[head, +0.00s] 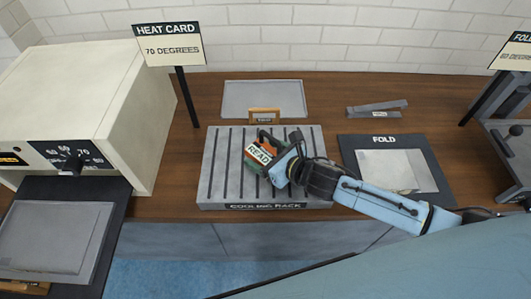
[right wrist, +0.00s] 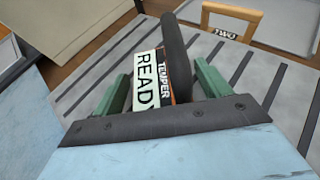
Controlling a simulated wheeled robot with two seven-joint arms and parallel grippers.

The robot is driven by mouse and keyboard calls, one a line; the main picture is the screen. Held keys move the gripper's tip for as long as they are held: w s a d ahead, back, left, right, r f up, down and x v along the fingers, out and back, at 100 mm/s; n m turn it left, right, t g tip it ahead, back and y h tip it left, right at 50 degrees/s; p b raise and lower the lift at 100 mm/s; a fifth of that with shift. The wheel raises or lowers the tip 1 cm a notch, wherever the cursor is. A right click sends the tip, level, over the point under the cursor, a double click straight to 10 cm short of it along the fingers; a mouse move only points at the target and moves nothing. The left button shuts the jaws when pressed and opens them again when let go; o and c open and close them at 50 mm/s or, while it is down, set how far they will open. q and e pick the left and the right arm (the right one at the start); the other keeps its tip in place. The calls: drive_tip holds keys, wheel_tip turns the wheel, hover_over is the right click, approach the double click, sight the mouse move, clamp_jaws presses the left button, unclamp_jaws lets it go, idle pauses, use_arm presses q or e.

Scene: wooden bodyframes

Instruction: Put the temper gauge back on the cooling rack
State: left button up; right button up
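The temper gauge (head: 259,152), an orange and black piece with a white READY label and a black handle, is over the left-middle part of the grey slotted cooling rack (head: 222,196). I cannot tell if it rests fully on the slats. In the right wrist view the gauge's label (right wrist: 146,82) and handle are between the green fingers of my right gripper (right wrist: 165,90). These fingers are spread, with a gap between the left finger and the handle. My right gripper (head: 275,160) reaches in from the right in the head view. My left gripper is not visible.
A cream oven-like box (head: 70,90) with a dial stands left, its tray (head: 55,235) in front. A heat card sign (head: 170,44) reads 70 degrees. A grey plate (head: 264,97) and small wooden stand (head: 264,115) lie behind the rack. A fold mat (head: 350,150) lies right.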

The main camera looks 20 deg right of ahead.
drive_tip(key=shift+s+r, duration=0.1)
drive_tip(key=shift+r, duration=0.15)
drive_tip(key=p+v, duration=0.1)
drive_tip(key=v, duration=1)
drive_tip(key=shift+s+d, duration=0.3)
